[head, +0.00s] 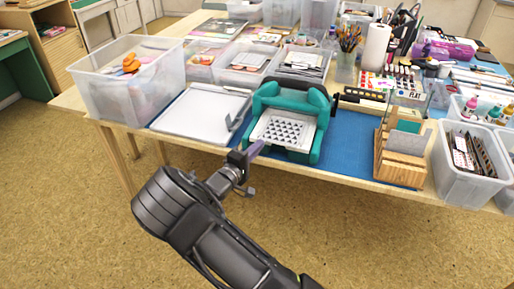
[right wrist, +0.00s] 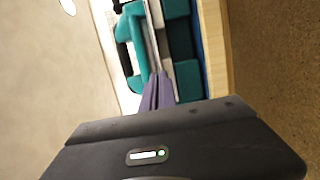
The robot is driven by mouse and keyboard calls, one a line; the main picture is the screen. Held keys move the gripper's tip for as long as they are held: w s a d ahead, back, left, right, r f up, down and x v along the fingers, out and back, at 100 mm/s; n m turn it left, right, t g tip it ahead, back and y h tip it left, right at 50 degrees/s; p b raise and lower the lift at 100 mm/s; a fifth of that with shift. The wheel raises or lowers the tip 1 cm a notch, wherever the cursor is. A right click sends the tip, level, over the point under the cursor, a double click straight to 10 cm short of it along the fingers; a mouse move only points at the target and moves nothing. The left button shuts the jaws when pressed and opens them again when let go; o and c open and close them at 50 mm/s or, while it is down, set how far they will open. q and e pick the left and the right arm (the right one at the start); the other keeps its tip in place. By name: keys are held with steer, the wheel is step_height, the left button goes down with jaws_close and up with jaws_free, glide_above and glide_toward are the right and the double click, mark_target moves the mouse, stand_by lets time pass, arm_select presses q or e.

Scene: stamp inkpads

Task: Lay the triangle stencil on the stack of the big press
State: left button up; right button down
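The big press (head: 316,103) is teal and stands open on a blue mat. The triangle stencil (head: 284,131), a pale plate with rows of dark triangles, lies over the press's bed; how closely it rests on the stack beneath cannot be told. My right gripper (head: 254,150) is at the stencil's front left edge. In the right wrist view its purple fingers (right wrist: 158,92) are close together on the thin pale edge of the stencil, seen nearly edge-on, with the teal press around it. My left gripper is not in view.
A white tray (head: 172,127) lies left of the press, with a clear bin (head: 90,98) beyond it. A wooden rack (head: 383,164) and a clear bin (head: 446,181) stand to the right. Blue mat (head: 345,150) is bare between press and rack.

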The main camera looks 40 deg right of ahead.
steer(key=c, duration=2.1)
jaws_free()
steer(key=shift+c, duration=0.2)
steer(key=o, duration=0.5)
steer(key=shift+o, duration=0.2)
steer(key=shift+s+a, duration=0.1)
steer(key=shift+a, duration=0.05)
steer(key=s+a, duration=0.1)
steer(key=a, duration=0.1)
steer(key=s+a+p, duration=0.1)
steer(key=shift+s+a, duration=0.35)
steer(key=shift+a, duration=0.05)
steer(key=shift+a, duration=0.1)
steer(key=b+v, duration=0.1)
steer(key=v, duration=0.6)
steer(key=shift+s+a, duration=0.15)
steer(key=shift+a, duration=0.15)
